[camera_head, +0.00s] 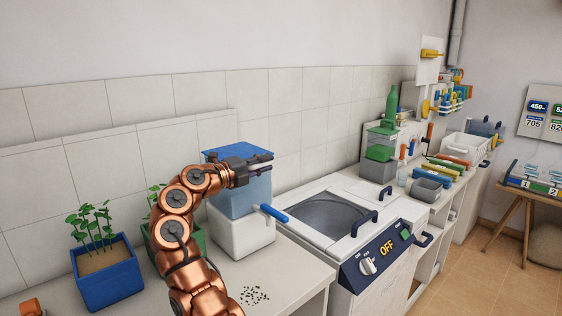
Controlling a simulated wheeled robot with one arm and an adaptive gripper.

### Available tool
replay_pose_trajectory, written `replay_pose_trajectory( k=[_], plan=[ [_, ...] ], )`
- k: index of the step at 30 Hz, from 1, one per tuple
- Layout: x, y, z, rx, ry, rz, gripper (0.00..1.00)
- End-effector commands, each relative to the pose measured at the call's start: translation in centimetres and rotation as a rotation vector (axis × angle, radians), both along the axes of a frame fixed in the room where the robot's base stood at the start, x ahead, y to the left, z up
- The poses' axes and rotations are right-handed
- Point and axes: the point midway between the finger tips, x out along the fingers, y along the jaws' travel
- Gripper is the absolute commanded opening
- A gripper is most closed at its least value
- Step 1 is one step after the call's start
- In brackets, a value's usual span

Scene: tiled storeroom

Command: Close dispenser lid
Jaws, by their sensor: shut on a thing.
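The dispenser has a white base (240,236), a translucent blue bin (250,197) and a flat blue lid (232,152). It stands on the left counter against the tiled wall, with a blue lever (274,214) sticking out at its front right. My gripper (264,163) is at the lid's front edge, shut on the lid, as far as the view shows. The lid lies over the top of the bin. My gripper hides part of the bin's front rim, so I cannot tell whether a gap is left under the lid.
A blue planter (106,274) and a partly hidden green planter (197,243) with seedlings stand left of the dispenser. Dark seeds (254,295) lie on the counter in front. A white machine (345,240) with an open round basin and an "OFF" panel stands close on the right.

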Motion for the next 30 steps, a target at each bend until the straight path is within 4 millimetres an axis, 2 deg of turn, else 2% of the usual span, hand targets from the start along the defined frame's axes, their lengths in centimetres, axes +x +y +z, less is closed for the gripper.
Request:
replay_pose_trajectory(
  k=[4,5,11,23,30],
  plan=[
    [0.0,0.2,0.1,-0.002,0.003,0.004,0.0],
    [0.0,0.2,0.1,-0.002,0.003,0.004,0.23],
    [0.0,0.0,0.1,-0.003,0.003,0.001,0.44],
    [-0.2,0.3,0.1,-0.003,0.004,0.0,0.45],
    [-2.3,3.1,0.1,-0.003,0.005,0.002,0.45]
  ],
)
